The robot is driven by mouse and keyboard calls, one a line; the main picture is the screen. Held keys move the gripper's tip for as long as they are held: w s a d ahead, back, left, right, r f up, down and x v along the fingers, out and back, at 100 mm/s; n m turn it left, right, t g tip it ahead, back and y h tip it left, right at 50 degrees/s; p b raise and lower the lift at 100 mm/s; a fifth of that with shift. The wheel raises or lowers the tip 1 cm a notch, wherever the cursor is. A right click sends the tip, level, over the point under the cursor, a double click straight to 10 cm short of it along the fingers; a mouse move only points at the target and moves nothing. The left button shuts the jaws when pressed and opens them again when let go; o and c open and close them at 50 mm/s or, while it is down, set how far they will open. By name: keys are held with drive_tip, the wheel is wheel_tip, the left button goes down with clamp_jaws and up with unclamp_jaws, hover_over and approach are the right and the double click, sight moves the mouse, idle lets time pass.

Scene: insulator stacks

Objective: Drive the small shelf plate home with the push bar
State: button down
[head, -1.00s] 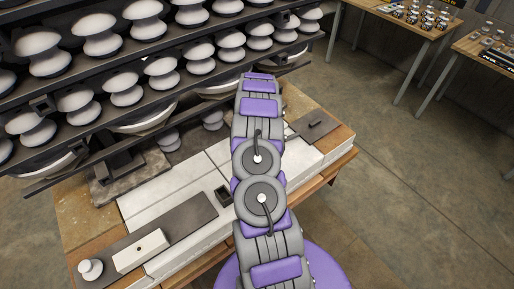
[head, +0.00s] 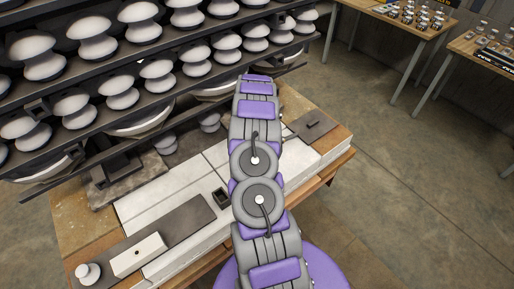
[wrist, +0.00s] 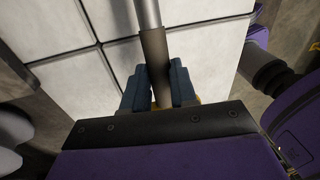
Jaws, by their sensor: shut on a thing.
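My gripper (wrist: 160,88) shows in the wrist view with its blue fingers closed around the push bar (wrist: 152,50). The bar has a dark brown sleeve between the fingers and a grey metal rod that runs out of the top of the picture. Its far end is out of view. In the head view my arm covers the gripper and bar. I cannot pick out the small shelf plate for sure; dark shelf tiers (head: 165,92) carrying white insulators stand beyond the table.
A table with white slabs (head: 150,188) stands below the shelves. On it are a long dark plate (head: 190,218), a white block (head: 138,254), a white knob-like piece (head: 88,272) and a small dark box (head: 221,197). Side tables (head: 400,20) stand at the upper right, with open floor before them.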

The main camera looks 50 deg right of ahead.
drive_tip(key=shift+w+a, duration=0.1)
idle(0.6)
drive_tip(key=shift+w+a, duration=0.2)
drive_tip(key=shift+a, duration=0.5)
drive_tip(key=shift+w+a, duration=0.15)
drive_tip(key=shift+a, duration=0.55)
drive_tip(key=shift+r+p, duration=1.05)
drive_tip(key=shift+r, duration=3)
